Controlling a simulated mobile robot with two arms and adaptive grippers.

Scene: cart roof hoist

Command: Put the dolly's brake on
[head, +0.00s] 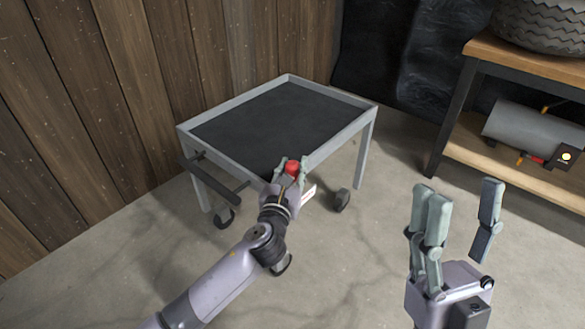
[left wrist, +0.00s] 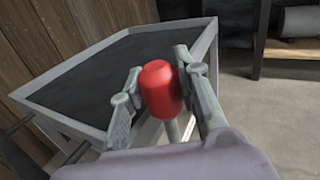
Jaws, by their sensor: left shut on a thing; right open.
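The dolly (head: 365,112) is a grey-framed cart with a black top and casters, standing by the wooden wall. A red knob (head: 292,168), which appears to be the brake handle, is at its near side. My left gripper (head: 291,172) is shut on this knob. In the left wrist view the red knob (left wrist: 161,88) sits between the two fingers on a grey stem (left wrist: 171,130). A small white label (head: 308,194) shows beside the gripper. My right gripper (head: 461,215) is open and empty, above the floor at the right. The lower part of the brake is hidden by my left arm.
A dark push handle (head: 215,180) sticks out from the dolly's left end. A wooden-topped shelf (head: 530,62) at the right holds a tyre (head: 545,25) and a grey cylinder (head: 520,128). Concrete floor is clear between the dolly and the shelf.

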